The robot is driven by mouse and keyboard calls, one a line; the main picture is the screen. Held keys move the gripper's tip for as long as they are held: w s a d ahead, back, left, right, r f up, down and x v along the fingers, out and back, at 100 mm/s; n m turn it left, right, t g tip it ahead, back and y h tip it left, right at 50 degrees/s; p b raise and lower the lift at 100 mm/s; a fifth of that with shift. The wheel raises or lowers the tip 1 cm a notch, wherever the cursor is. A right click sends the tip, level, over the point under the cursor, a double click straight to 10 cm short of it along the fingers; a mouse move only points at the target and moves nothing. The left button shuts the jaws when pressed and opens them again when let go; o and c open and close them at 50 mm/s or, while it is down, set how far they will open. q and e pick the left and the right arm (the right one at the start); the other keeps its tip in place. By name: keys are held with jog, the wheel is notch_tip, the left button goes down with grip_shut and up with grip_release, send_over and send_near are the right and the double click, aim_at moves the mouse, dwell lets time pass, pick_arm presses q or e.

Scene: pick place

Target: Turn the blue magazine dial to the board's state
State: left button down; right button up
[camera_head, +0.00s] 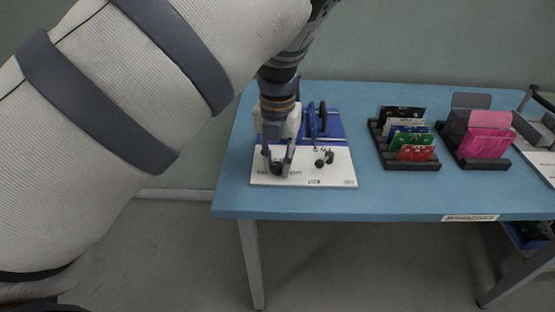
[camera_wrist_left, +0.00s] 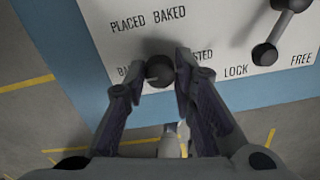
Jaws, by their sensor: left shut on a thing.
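The dial shows in the left wrist view as a dark round knob (camera_wrist_left: 160,69) on a white panel (camera_wrist_left: 225,30). The labels "PLACED" and "BAKED" are printed by it; two more labels are partly covered by my fingers. My left gripper (camera_head: 278,165) is shut on the knob, a finger on each side. The knob's pointing direction is hidden. The white panel (camera_head: 335,175) lies at the table's left front, with a blue magazine (camera_head: 331,124) behind it. A dark lever (camera_wrist_left: 265,54) by "LOCK" and "FREE" is right of the dial. My right gripper is not in view.
A dark rack (camera_head: 412,163) holds several colored boards, the red one (camera_head: 417,153) in front. A second rack (camera_head: 484,163) holds pink and grey boards. Another white-panelled device stands at the right edge. The blue table (camera_head: 370,197) is clear along its front.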

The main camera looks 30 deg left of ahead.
aim_at(277, 164)
pick_arm(q)
jog(key=shift+f, duration=0.1)
jog(key=c, duration=1.3)
grip_release()
jog(key=shift+c, duration=0.2)
notch_tip(277, 164, up, 12)
